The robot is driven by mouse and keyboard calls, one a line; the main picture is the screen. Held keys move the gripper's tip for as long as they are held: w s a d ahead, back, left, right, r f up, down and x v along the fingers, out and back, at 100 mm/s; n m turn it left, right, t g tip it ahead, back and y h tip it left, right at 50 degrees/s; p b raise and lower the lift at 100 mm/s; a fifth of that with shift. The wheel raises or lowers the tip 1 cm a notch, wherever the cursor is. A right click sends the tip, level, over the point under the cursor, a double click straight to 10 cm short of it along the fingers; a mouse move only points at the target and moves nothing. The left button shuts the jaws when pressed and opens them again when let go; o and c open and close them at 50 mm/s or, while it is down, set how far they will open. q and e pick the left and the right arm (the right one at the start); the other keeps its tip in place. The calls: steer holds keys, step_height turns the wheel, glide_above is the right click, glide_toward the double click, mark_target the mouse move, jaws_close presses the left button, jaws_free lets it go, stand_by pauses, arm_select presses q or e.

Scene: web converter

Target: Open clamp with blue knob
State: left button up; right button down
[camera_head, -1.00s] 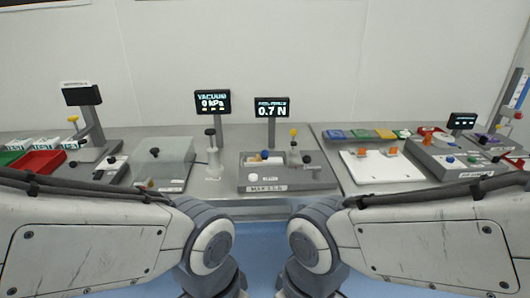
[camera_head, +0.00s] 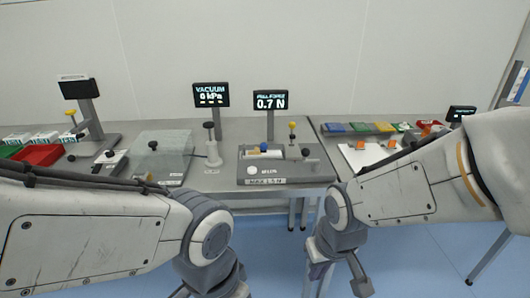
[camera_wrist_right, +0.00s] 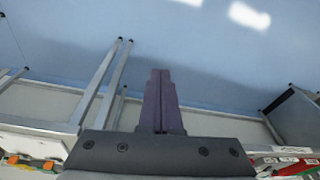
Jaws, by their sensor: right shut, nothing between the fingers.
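A small blue part (camera_head: 263,147) shows on the grey pull-force fixture (camera_head: 290,172) at the middle of the bench. At this size I cannot tell whether it is a clamp knob. My right arm hides most of the right-hand fixture, where a blue knob showed earlier. My right gripper (camera_wrist_right: 160,73) is shut and empty in the right wrist view, over the floor side of the bench and apart from any fixture. My left arm runs low across the left of the head view, its gripper below the bottom edge.
A vacuum display (camera_head: 211,95) and a pull-force display (camera_head: 271,101) stand behind the fixtures. A clear-covered box (camera_head: 162,157) and a red tray (camera_head: 40,154) are to the left. Bench legs (camera_wrist_right: 100,85) and open blue floor (camera_wrist_right: 215,55) show in the right wrist view.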

steer(key=w+f+m+t+b, duration=0.3)
steer(key=w+m+t, duration=0.1)
steer(key=w+m, duration=0.7)
steer(key=w+a+r+m+t+b, duration=0.2)
steer(key=w+a+m+t+b, duration=0.1)
steer(key=m, duration=0.9)
steer(key=w+a+r+m+t+b, duration=0.2)
steer(key=w+a+m+t, duration=0.3)
steer(key=m, duration=0.8)
steer(key=a, duration=0.3)
steer(key=shift+t+b, duration=0.4)
